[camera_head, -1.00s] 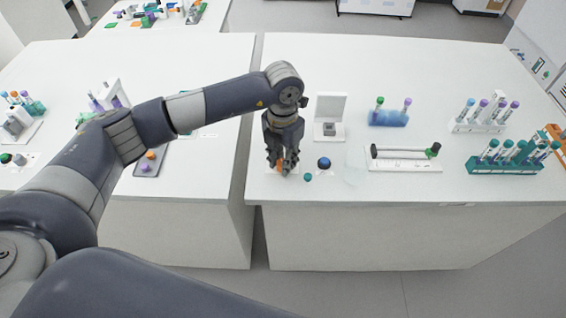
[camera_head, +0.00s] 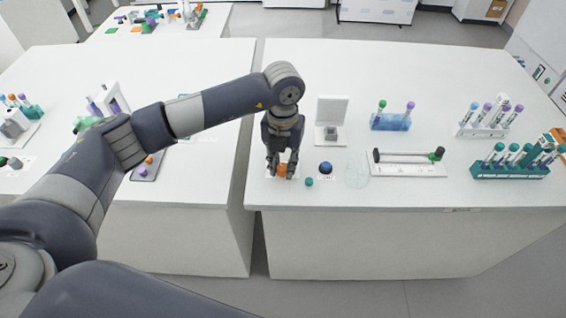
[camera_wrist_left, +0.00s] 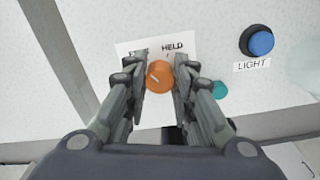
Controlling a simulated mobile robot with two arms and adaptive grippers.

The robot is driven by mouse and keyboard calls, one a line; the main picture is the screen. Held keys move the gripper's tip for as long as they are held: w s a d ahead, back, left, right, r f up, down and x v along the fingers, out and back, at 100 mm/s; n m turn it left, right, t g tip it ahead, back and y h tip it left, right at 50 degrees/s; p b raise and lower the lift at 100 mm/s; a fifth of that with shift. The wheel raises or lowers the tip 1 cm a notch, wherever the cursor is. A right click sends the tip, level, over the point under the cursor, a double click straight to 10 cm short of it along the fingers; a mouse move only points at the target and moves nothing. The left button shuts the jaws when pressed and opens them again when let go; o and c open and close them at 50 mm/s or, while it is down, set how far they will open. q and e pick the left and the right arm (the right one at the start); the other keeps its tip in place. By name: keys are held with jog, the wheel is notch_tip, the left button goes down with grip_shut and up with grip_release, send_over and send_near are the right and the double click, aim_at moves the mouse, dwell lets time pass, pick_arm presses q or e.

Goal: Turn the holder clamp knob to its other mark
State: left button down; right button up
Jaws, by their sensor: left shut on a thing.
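The orange clamp knob (camera_head: 284,173) stands near the front left corner of the right-hand table. It also shows in the left wrist view (camera_wrist_left: 160,77), with a short white pointer line slanting toward the upper left. Its white label (camera_wrist_left: 172,47) reads HELD at the right, with a small tick below. The word at the left is mostly hidden by a finger. My left gripper (camera_head: 282,170) points down over the knob, its fingers shut on the knob's two sides. My right gripper is not in view.
A blue LIGHT button (camera_wrist_left: 260,42) and a small teal ball-like piece (camera_head: 309,182) lie just right of the knob. A white stand (camera_head: 331,110) is behind, and a clear round dish (camera_head: 357,172) farther right. Tube racks (camera_head: 390,121) stand beyond.

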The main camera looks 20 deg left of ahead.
aim_at(283, 166)
pick_arm(q)
jog(key=shift+r, duration=0.1)
jog(key=c, duration=1.3)
grip_release()
jog(key=shift+c, duration=0.2)
notch_tip(283, 166, up, 12)
